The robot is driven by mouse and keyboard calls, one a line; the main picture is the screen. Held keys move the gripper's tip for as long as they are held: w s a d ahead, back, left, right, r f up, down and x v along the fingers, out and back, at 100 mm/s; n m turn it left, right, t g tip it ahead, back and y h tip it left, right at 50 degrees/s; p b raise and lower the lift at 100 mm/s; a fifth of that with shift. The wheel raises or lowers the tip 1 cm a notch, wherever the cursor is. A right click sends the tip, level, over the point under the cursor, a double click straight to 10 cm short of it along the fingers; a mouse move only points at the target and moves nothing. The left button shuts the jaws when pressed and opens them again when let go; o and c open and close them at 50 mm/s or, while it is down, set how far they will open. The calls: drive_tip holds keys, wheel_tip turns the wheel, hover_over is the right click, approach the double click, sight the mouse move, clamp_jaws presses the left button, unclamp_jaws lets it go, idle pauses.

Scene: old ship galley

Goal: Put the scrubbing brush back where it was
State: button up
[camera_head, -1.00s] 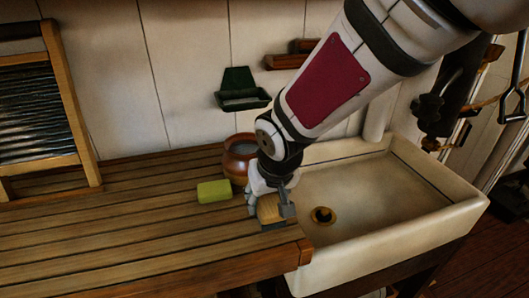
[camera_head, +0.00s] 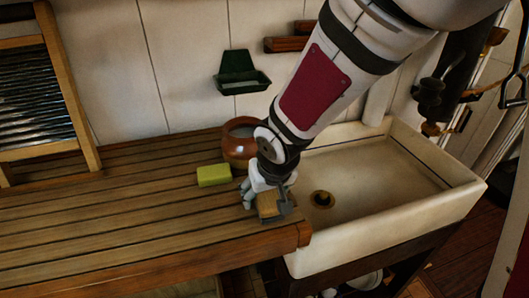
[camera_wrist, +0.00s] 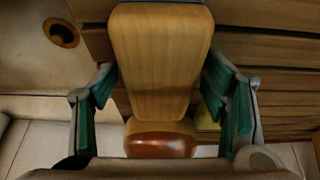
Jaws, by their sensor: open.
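The scrubbing brush (camera_head: 267,205) has a pale wooden block and is at the right end of the slatted wooden counter (camera_head: 130,230), near the sink. My gripper (camera_head: 266,206) is over it, pointing down, with one finger on each side. In the wrist view the brush's wooden back (camera_wrist: 160,60) lies between my open fingers (camera_wrist: 165,110), with visible gaps beside the green pads. The bristles are hidden, and I cannot tell whether the brush rests fully on the counter.
A brown pot (camera_head: 238,150) and a yellow-green block (camera_head: 213,175) stand just behind the brush. The white sink (camera_head: 390,185) is to the right. A green wall holder (camera_head: 240,75), a small wooden shelf (camera_head: 285,44) and a washboard (camera_head: 35,105) are behind. The left counter is clear.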

drive_tip(key=shift+r, duration=0.55)
drive_tip(key=v, duration=1.1)
drive_tip(key=s+d+r+m, duration=0.1)
drive_tip(key=s+d+r, duration=0.3)
drive_tip(key=s+d, duration=0.3)
drive_tip(key=s+d+r+m+t+h, duration=0.1)
drive_tip(key=s+d+r+m, duration=0.1)
drive_tip(key=s+d, duration=0.5)
drive_tip(key=d+r, duration=0.1)
drive_tip(key=d, duration=0.2)
drive_tip(key=shift+s+r, duration=0.2)
drive_tip(key=shift+r, duration=0.2)
